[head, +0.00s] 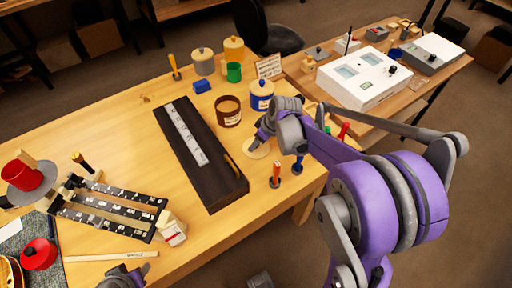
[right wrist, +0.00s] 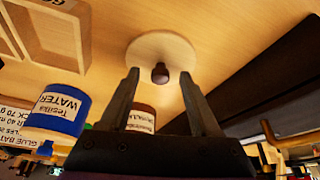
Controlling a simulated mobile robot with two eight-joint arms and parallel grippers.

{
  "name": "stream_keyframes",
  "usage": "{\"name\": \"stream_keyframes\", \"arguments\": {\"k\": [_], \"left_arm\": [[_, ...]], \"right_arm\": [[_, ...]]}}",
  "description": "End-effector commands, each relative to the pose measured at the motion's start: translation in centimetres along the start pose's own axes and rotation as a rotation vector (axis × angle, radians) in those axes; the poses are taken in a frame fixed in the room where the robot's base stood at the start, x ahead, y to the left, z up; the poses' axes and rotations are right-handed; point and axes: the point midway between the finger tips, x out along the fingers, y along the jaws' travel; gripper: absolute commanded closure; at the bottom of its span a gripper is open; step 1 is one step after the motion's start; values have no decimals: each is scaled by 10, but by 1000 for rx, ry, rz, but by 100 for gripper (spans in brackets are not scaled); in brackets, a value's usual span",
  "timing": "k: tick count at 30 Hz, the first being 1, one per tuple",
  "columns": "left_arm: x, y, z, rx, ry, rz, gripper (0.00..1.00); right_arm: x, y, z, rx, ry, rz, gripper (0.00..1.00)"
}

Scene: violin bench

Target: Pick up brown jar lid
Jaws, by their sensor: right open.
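The jar lid is a pale round disc (head: 257,149) with a dark brown knob, lying flat on the bench beside the brown jar (head: 228,111), which stands open. In the right wrist view the lid (right wrist: 150,47) is just beyond my fingertips, with its knob in line with the gap between them. My right gripper (right wrist: 159,72) is open and empty. In the head view its wrist partly hides the gripper (head: 262,136) close over the lid. Part of my left gripper (head: 125,278) shows at the bottom edge; its fingers are unclear.
A blue-and-white jar (head: 262,95) stands close behind my right gripper; it also shows in the right wrist view (right wrist: 58,112). A long dark case (head: 205,160) lies left of the lid. Upright orange-topped (head: 276,174) and blue (head: 298,164) tools stand near the bench edge.

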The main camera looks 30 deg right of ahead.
Motion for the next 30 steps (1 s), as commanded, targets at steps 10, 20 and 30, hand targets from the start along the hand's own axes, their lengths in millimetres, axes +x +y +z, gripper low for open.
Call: {"name": "stream_keyframes", "arguments": {"k": [10,20,30], "left_arm": [[0,0,0,0,0,0,52],[0,0,0,0,0,0,52],[0,0,0,0,0,0,52]], "right_arm": [[3,0,0,0,0,0,53],[2,0,0,0,0,0,100],[0,0,-1,0,0,0,100]]}}
